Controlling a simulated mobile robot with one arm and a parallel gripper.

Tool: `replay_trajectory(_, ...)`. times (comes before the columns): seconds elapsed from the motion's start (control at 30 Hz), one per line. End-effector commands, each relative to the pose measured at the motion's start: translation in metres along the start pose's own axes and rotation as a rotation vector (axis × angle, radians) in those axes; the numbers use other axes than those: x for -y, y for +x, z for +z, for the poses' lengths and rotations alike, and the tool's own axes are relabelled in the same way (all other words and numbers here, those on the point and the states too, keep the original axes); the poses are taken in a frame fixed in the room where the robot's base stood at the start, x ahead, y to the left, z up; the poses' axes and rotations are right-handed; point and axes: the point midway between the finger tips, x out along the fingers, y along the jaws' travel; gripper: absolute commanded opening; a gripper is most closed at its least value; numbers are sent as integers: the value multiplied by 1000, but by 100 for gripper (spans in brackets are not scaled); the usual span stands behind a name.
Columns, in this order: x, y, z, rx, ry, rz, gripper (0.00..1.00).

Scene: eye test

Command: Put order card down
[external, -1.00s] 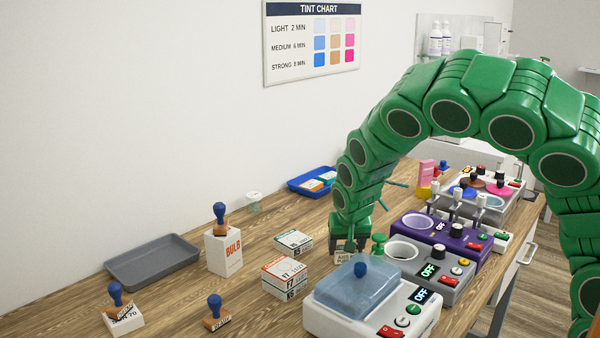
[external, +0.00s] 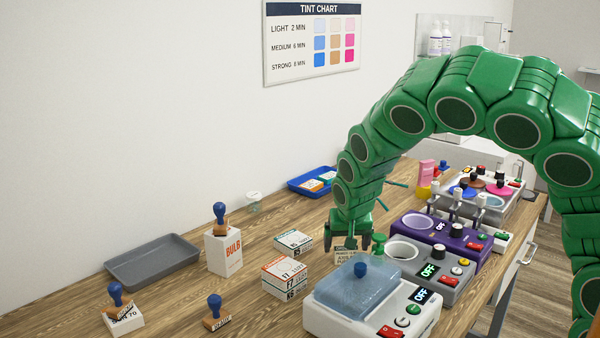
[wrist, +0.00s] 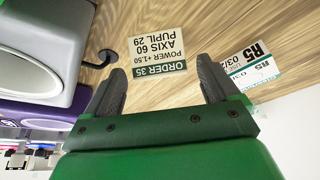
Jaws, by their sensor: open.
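The order card (wrist: 158,57) is a small cream card with a dark green strip reading ORDER 35. In the wrist view it is over the wood tabletop, just beyond my fingertips; it seems to rest there. In the external view the card (external: 345,256) shows just below my gripper (external: 348,242), partly hidden by the fingers, beside the tank with the blue-grey lid. My gripper (wrist: 158,76) is open, its fingers spread to either side with nothing between them.
A tank (external: 357,290) with a blue-knobbed lid stands close at the front right, with a grey bath unit (external: 425,262) behind. R5 box (external: 293,241) and stacked boxes (external: 284,277) are left of the card. A grey tray (external: 152,262) lies further left.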

Motion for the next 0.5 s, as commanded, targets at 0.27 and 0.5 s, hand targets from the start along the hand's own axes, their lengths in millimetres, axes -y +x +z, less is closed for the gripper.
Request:
replay_trajectory(0.27, 0, -34, -1, -3, -1, -1, 88)
replay_trajectory(0.5, 0, -68, -1, -3, 0, -1, 88)
